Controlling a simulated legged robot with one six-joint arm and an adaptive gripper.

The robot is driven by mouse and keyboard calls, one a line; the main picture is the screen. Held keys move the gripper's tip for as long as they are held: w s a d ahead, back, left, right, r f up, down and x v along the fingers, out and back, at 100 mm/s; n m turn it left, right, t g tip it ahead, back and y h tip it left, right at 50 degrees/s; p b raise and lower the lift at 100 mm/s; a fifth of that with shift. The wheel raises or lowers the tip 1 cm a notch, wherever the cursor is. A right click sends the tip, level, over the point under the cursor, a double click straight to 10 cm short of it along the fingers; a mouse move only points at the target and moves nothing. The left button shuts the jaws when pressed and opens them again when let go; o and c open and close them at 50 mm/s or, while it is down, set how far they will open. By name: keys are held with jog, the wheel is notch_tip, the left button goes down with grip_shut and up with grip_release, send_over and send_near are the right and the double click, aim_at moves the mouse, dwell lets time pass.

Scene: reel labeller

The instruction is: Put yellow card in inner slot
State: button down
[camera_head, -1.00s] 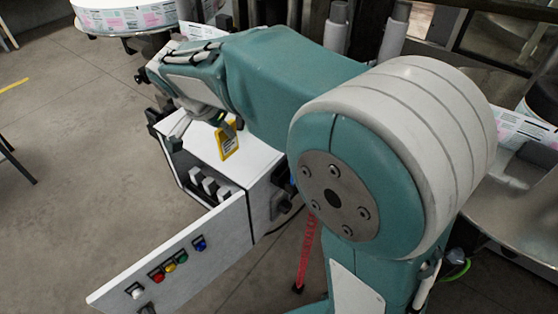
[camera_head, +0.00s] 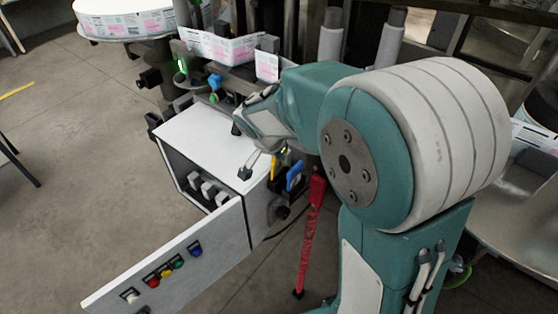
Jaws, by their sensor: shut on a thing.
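The yellow card (camera_head: 274,168) is seen nearly edge-on, upright, at the right side of the white cabinet. My gripper (camera_head: 264,164) is shut on it, with its fingers pointing down from my arm. A black holder (camera_head: 287,197) is mounted on the cabinet's right side, just below the card. A blue card (camera_head: 295,176) stands in this holder, to the right of the yellow card. The separate slots are too small to make out. I cannot tell whether the yellow card's lower edge is inside a slot or just above it.
The white cabinet (camera_head: 200,132) has a clear top and an open front door (camera_head: 180,268) with coloured buttons, swung toward the lower left. A red device with a coiled cord (camera_head: 309,235) hangs right of the holder. Labelling machinery (camera_head: 205,85) stands behind the cabinet.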

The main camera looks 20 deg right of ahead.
jog(key=shift+s+d+f, duration=0.15)
jog(key=shift+d+f, duration=0.1)
jog(key=shift+f, duration=0.4)
jog(key=shift+a, duration=0.3)
jog(key=c, duration=0.7)
grip_release()
jog(key=shift+a, duration=0.3)
jog(key=shift+d+r, duration=0.15)
jog(key=shift+d, duration=0.2)
jog(key=v, duration=1.1)
jog(key=s+d+r+n+t+y, duration=0.1)
jog(key=s+n, duration=0.2)
jog(key=s, duration=0.3)
jog(key=s+d+n+t+y, duration=0.1)
jog(key=s+n, duration=0.3)
jog(key=s, duration=0.2)
jog(key=s+d+r+n+y, duration=0.1)
jog(key=s+n, duration=0.2)
jog(key=s, duration=0.3)
jog(key=shift+s+r+n+t+y, duration=0.1)
jog(key=shift+r+n+t+y, duration=0.2)
jog(key=shift+r+n+t, duration=0.1)
